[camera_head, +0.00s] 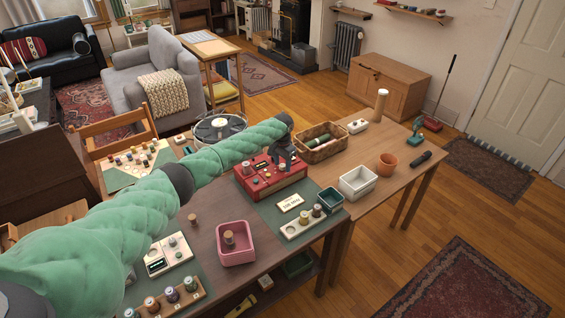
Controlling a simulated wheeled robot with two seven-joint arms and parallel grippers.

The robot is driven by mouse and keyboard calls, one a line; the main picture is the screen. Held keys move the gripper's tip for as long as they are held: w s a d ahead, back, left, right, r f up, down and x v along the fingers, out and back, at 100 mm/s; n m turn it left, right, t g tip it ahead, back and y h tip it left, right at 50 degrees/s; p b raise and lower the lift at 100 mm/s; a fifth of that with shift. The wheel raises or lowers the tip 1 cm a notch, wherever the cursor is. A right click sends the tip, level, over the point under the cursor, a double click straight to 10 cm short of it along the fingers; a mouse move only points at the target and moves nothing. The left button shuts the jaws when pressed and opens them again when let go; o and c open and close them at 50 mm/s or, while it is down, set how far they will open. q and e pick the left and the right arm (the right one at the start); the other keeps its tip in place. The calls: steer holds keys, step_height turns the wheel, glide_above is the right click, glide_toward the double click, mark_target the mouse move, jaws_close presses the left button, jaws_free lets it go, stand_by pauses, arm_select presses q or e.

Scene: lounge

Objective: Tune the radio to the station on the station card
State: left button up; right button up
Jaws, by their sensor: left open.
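The red radio (262,184) stands on the dark table, with dials and small controls on its top face. The station card (290,202), a small cream plate with dark print, lies in front of it on a green mat. The print is too small to read surely. My left arm, in a green padded sleeve, reaches in from the left. My left gripper (281,160) is at the radio's top right, pointing down with its fingers open. I cannot tell whether it touches a knob. The arm hides part of the radio's back edge. My right gripper is not in view.
A wicker basket (320,150), white bin (357,184) and terracotta pot (387,164) stand to the right. Several jars in a wooden rack (167,303) sit at the front left.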

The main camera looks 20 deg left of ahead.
arm_select(q)
steer(key=c, duration=1)
